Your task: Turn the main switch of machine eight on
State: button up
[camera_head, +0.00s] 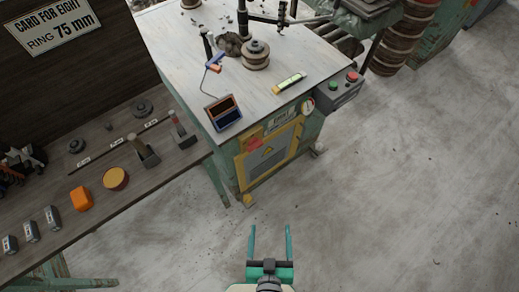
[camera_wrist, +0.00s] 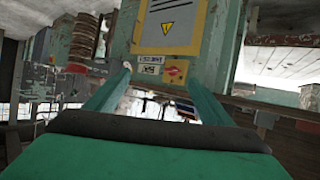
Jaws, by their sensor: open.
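The green machine (camera_head: 226,166) stands at the centre under a pale worktop. A red switch on a yellow plate (camera_head: 255,143) is on its front, above a grey panel with a yellow border (camera_head: 268,152) and a warning triangle. In the wrist view the machine appears upside down, with the red switch (camera_wrist: 174,71) near my right fingertip and below the panel (camera_wrist: 170,25). Its handle's position is too small to tell. My gripper (camera_head: 271,228) is open and empty, over the floor in front of the machine. It also shows in the wrist view (camera_wrist: 158,72), apart from the switch.
A control box (camera_head: 340,92) with green and red buttons sits right of the machine's front. A dark bench (camera_head: 95,197) with tools and an orange block (camera_head: 80,198) runs along the left. A sign (camera_head: 54,24) reads "CARD FOR EIGHT". The floor (camera_head: 400,200) at right is clear.

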jog(key=w+d+f+g+y, duration=0.1)
jog(key=w+d+f+g, duration=0.1)
jog(key=w+f, duration=0.5)
jog(key=n+y, duration=0.7)
jog(key=y, duration=0.1)
send_near(257, 147)
jog(key=x, duration=0.7)
jog(key=shift+w+a+f, duration=0.15)
jog(key=shift+w+a, duration=0.1)
jog(key=c, duration=1)
